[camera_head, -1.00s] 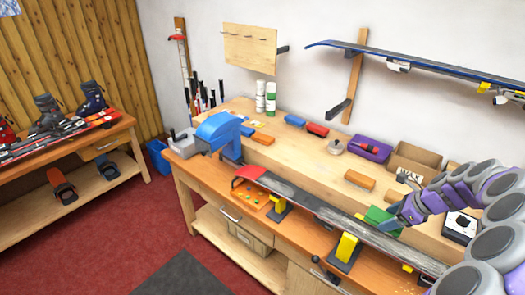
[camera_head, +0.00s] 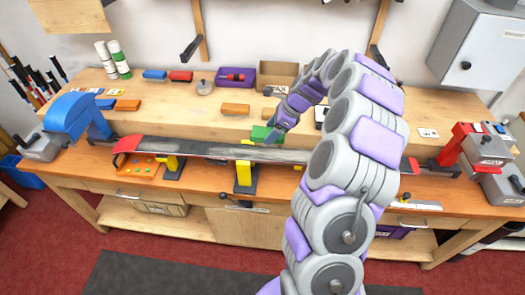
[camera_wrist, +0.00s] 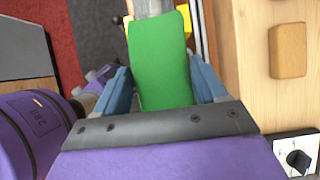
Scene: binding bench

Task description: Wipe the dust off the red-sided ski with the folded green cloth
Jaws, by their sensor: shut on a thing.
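The red-sided ski (camera_head: 215,150) lies lengthwise on the bench, held up on yellow-topped supports. Its top looks dark with greyish patches, and its tip at the left is red. The folded green cloth (camera_head: 262,135) is at the ski's far edge, right of the middle. My gripper (camera_head: 275,127) is shut on the cloth. In the wrist view the cloth (camera_wrist: 160,60) stands between the two blue fingers of my gripper (camera_wrist: 162,85), and a grey strip of ski (camera_wrist: 153,6) shows beyond it. I cannot tell whether the cloth touches the ski. My arm hides part of the ski's right half.
A yellow support (camera_head: 244,174) stands under the ski. A blue vise (camera_head: 78,115) is at the left and a red and grey machine (camera_head: 465,145) at the right. An orange block (camera_head: 235,109), a purple tray (camera_head: 235,84) and a cardboard box (camera_head: 277,72) sit behind.

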